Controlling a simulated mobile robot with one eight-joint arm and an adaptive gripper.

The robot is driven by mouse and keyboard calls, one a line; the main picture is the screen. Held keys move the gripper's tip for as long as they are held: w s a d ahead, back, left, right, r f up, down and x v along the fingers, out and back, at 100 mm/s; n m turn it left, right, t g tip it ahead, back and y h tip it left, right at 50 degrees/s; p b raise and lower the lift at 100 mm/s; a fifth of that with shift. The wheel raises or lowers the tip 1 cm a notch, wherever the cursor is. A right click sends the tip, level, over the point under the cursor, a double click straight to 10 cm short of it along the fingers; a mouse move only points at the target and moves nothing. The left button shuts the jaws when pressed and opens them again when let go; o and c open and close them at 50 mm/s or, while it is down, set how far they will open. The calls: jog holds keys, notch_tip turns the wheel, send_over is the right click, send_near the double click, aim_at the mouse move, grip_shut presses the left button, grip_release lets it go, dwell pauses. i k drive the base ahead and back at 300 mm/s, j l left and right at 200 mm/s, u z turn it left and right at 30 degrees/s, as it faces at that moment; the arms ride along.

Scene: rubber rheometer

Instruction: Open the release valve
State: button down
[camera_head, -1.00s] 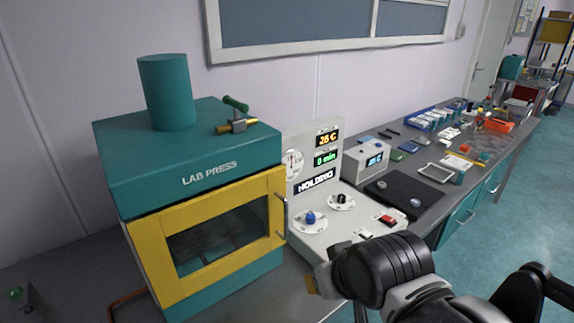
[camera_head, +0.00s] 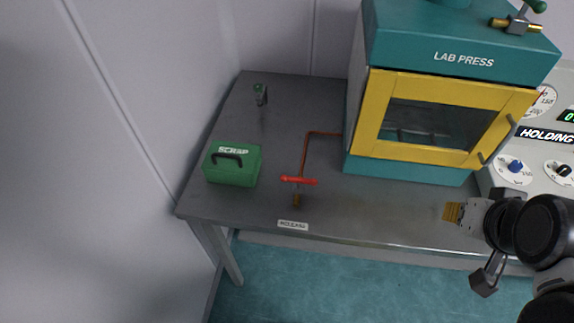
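The release valve (camera_head: 297,199) has a small brass body and a red lever (camera_head: 298,181). It sits near the front edge of the bench, left of the press. The lever lies left to right, roughly crosswise to the copper pipe (camera_head: 305,155) that runs from the press to the valve. A label, apparently reading RELEASE (camera_head: 293,225), is in front of it. My gripper (camera_head: 454,212) is at the right, in front of the press, well apart from the valve. Its tan ribbed fingertips point left. Whether they are parted is not clear. I see nothing held.
The teal and yellow LAB PRESS (camera_head: 445,120) stands right of the valve with its door shut. A green SCRAP box (camera_head: 232,166) is left of the valve. A small green-topped fitting (camera_head: 261,95) stands behind. The bench (camera_head: 365,210) between valve and gripper is clear.

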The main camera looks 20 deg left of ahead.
aim_at(313, 182)
jog(key=k+j+u, duration=0.15)
jog(key=u, duration=0.25)
jog(key=k+j+u, duration=0.1)
jog(key=j+u, duration=0.15)
jog(key=u, duration=0.2)
jog(key=i+j, duration=0.4)
jog(key=j, duration=0.15)
